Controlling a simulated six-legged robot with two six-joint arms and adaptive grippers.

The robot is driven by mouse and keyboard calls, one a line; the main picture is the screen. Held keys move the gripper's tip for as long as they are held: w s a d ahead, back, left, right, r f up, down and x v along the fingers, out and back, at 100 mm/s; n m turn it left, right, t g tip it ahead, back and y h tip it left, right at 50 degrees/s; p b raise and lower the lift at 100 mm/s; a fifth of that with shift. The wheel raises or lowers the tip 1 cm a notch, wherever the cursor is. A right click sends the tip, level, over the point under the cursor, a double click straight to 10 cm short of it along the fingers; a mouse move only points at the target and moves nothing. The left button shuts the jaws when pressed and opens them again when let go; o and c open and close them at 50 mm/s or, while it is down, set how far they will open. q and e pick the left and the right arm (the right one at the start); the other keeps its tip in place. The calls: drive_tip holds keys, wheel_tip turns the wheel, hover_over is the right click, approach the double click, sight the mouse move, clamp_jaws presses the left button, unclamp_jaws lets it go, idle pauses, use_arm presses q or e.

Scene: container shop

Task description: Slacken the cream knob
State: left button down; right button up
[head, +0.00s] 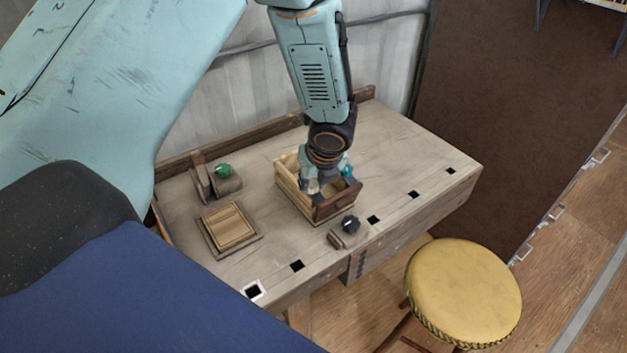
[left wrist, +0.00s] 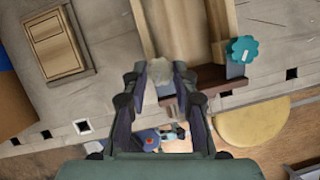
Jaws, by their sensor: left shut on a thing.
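The cream knob (left wrist: 160,72) sits at the dark end board (left wrist: 208,78) of a wooden box, between my left gripper's fingertips in the left wrist view. My left gripper (left wrist: 160,76) is shut on it; the fingers cover its sides. In the head view my left gripper (head: 326,184) reaches down to the wooden box (head: 286,181) on the workbench, and the cream knob (head: 312,186) shows only as a pale patch beside the fingers. A teal knob (left wrist: 242,49) is on the same end board, to the right of the cream one. My right gripper is not in view.
The workbench (head: 410,150) is clear to the right of the box. A black knob on a small block (head: 350,223) stands near the front edge. A green knob (head: 222,169) and a wooden panel (head: 228,227) are at left. A yellow stool (head: 463,292) stands in front.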

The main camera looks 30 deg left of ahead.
use_arm(q)
drive_tip(key=c, duration=1)
unclamp_jaws()
drive_tip(key=shift+c, duration=0.2)
drive_tip(key=v, duration=1.2)
drive_tip(key=shift+w, duration=0.1)
